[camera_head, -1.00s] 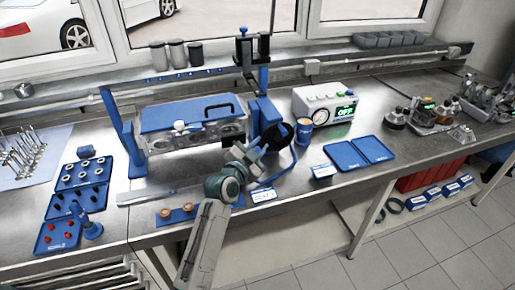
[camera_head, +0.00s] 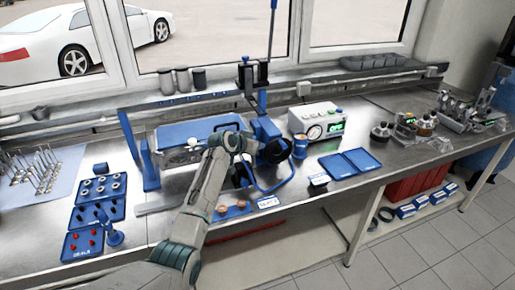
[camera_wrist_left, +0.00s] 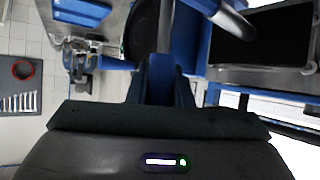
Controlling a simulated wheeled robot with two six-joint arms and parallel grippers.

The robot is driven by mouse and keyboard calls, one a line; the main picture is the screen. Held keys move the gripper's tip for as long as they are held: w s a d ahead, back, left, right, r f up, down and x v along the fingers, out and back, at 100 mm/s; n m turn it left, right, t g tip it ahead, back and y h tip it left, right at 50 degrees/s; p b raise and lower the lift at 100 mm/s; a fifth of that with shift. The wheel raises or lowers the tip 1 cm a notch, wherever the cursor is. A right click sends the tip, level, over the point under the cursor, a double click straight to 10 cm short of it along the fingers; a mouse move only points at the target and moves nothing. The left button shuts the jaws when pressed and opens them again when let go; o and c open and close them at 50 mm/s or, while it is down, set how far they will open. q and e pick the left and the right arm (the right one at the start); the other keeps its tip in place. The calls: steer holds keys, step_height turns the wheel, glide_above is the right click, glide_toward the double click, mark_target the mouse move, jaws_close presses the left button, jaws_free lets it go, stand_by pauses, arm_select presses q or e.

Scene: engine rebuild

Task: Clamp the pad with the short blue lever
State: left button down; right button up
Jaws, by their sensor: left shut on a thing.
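My left gripper (camera_head: 250,143) is in front of the blue bench fixture (camera_head: 267,130), at the right end of the part with the blue cover plate (camera_head: 195,132). In the left wrist view, the gripper (camera_wrist_left: 160,75) is shut on a narrow blue piece, which looks like the short blue lever (camera_wrist_left: 158,88). The jaws hide most of it. A grey rod (camera_wrist_left: 165,30) runs up from the grip. A black round part (camera_wrist_left: 140,30) sits beside it on the left. I cannot make out the pad. My right gripper is in neither view.
A tall blue lever (camera_head: 272,30) rises behind the fixture. A grey box with a green display (camera_head: 317,120) and flat blue trays (camera_head: 350,163) stand to the right. Blue parts trays (camera_head: 98,188) lie at the left. A strip with copper rings (camera_head: 233,208) lies near the front edge.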

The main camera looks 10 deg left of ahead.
arm_select(q)
steer(key=shift+w+a+f+n+g+h+b, duration=0.2)
steer(key=shift+w+a+n+g+h+b, duration=0.3)
steer(key=shift+w+g, duration=0.4)
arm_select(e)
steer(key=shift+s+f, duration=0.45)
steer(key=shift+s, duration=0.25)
arm_select(q)
steer(key=shift+a, duration=0.1)
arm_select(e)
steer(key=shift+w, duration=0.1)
arm_select(q)
steer(key=c, duration=1.3)
jaws_free()
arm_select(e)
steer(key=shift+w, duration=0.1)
arm_select(q)
steer(key=b+v, duration=0.3)
steer(key=v, duration=0.7)
steer(key=shift+s, duration=0.3)
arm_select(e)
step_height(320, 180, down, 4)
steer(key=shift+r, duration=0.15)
arm_select(q)
steer(key=shift+a+r, duration=0.1)
steer(key=shift+a, duration=0.1)
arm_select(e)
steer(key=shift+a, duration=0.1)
